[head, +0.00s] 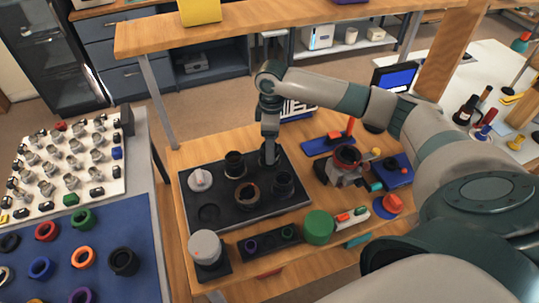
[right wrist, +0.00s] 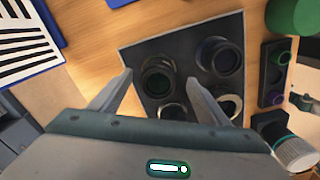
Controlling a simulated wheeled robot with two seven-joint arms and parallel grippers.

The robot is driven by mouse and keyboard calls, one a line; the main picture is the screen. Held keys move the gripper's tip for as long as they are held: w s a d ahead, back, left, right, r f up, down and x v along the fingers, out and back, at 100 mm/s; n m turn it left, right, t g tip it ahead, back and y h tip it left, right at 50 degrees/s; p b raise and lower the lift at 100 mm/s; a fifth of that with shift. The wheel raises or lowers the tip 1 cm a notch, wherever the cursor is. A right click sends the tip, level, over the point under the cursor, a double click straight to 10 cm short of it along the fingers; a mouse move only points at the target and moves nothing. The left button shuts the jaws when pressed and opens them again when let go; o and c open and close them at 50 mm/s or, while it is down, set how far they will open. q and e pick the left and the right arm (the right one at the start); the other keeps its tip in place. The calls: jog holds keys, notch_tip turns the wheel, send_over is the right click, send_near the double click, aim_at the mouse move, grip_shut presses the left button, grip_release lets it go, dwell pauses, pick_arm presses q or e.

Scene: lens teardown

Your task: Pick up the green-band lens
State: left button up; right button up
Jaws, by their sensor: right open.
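My right gripper (head: 268,160) points down over the back right of the black lens tray (head: 222,218). In the right wrist view the open gripper (right wrist: 160,100) has its fingers apart, with nothing held between them. A dark lens with a greenish centre (right wrist: 158,82) stands in the tray between the fingers' lines, beyond the tips. It is mostly hidden by the gripper in the head view; I cannot clearly make out a green band. A lens with a purplish centre (right wrist: 219,58) stands beside it, also seen in the head view (head: 283,182). My left gripper is not in view.
The tray also holds a brown-rimmed lens (head: 247,196), a dark lens (head: 234,163) and a light-capped piece (head: 200,180). A green cylinder (head: 318,227) and a small black holder (head: 268,240) stand in front. A raised wooden shelf (head: 260,33) spans the back.

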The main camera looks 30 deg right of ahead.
jog(key=shift+f, duration=0.1)
jog(key=shift+f+p, duration=0.3)
jog(key=shift+p, duration=0.05)
jog(key=f, duration=0.1)
jog(key=f+p, duration=0.1)
jog(key=f, duration=0.1)
jog(key=shift+w+a, duration=0.2)
jog(key=shift+w, duration=0.05)
jog(key=shift+f+p, duration=0.3)
jog(key=shift+f, duration=0.4)
jog(key=shift+c, duration=0.7)
jog(key=c, duration=1.3)
jog(key=shift+o, duration=0.2)
jog(key=shift+r, duration=0.1)
